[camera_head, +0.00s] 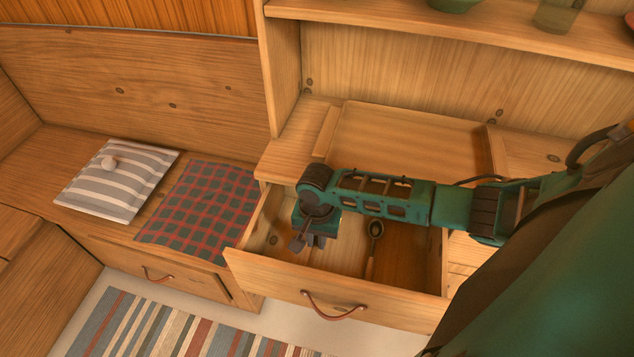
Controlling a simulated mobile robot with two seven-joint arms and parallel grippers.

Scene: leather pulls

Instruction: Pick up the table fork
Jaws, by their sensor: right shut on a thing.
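My right gripper (311,242) points down inside the left part of an open drawer (336,287). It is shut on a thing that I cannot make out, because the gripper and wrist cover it. No table fork shows clearly in the head view. A spoon (375,230) with a dark bowl and a light wooden handle lies in the drawer, to the right of the gripper and apart from it. My right forearm crosses over the back of the drawer and hides part of its inside. My left gripper is not in view.
The drawer front has a leather pull (334,306). A bench to the left holds a striped cushion (117,180) and a checked cloth (205,213). A shelf (420,22) with a green bowl (455,5) is above. A striped rug (160,328) lies on the floor.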

